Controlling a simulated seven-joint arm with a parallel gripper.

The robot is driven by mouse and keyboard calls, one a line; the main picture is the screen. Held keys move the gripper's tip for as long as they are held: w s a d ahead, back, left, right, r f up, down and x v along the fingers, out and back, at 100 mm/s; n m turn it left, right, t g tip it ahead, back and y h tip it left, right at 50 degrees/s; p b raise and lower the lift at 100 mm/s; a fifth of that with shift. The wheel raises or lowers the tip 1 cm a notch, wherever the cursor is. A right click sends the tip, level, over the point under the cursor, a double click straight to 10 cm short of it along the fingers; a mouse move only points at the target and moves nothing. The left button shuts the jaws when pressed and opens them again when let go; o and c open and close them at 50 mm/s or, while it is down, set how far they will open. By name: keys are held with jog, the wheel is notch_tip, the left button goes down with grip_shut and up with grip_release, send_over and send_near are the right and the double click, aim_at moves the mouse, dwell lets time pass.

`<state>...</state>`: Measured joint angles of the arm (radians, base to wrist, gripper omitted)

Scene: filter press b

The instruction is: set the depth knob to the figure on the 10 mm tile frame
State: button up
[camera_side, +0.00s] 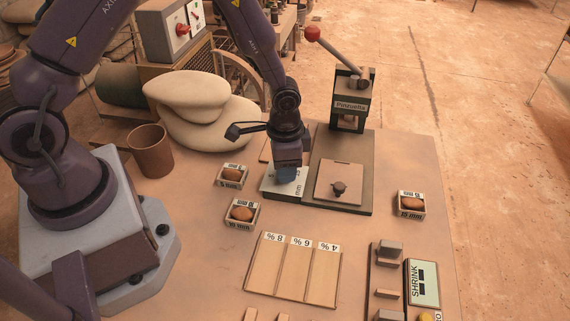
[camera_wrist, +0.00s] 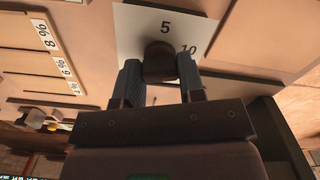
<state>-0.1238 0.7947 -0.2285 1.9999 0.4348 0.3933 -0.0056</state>
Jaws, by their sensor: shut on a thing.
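My gripper (camera_side: 288,178) points down over the pale dial plate (camera_side: 270,186), left of the press bed. In the wrist view its two fingers (camera_wrist: 160,78) are closed on the sides of the dark depth knob (camera_wrist: 160,60). The dial plate (camera_wrist: 130,22) shows a 5 just beyond the knob and a 10 to its right. My gripper hides the knob in the side view, and I cannot tell where its pointer stands. The 10 mm tile frame (camera_side: 230,223) holds a brown tile (camera_side: 241,213); the small figure on its upper label is too small to read.
The 5 mm frame (camera_side: 221,182) stands left of the dial and the 15 mm frame (camera_side: 401,213) at right. The press (camera_side: 350,103) with a red-balled lever (camera_side: 340,53) stands behind. A percent-marked board (camera_side: 294,298) and a SHRINK sign (camera_side: 424,289) lie in front.

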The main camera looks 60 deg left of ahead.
jog(key=o, duration=0.9)
jog(key=shift+o, duration=0.2)
notch_tip(320, 180, up, 13)
jog(key=s+a+r+n+t, duration=0.2)
jog(key=s+r+n+t, duration=0.3)
jog(key=s+r, duration=1.1)
jog(key=shift+s+a+r+t, duration=0.25)
jog(key=shift+a+r+t, duration=0.05)
jog(key=shift+r, duration=0.6)
